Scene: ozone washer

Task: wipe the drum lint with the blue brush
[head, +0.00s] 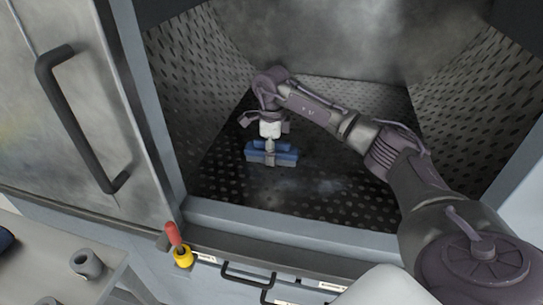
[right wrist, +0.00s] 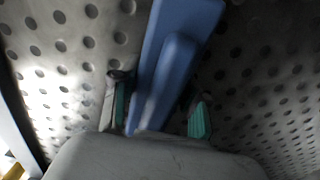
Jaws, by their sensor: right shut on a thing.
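The blue brush (head: 272,156) is inside the drum, just over or on its perforated floor; I cannot tell if it touches. My right gripper (head: 269,140) is shut on the brush from above. In the right wrist view the blue brush (right wrist: 178,62) sits between the green-padded fingers of the right gripper (right wrist: 160,112). The drum (head: 330,185) has dark perforated metal walls. A pale greyish smear, perhaps lint (head: 318,186), shows on the floor right of the brush. My left gripper is not in view.
The drum's front sill (head: 290,222) runs below the opening. A metal door with a black handle (head: 85,120) stands at left. A red and yellow knob (head: 180,250) is on the front panel. A grey table (head: 40,262) stands lower left.

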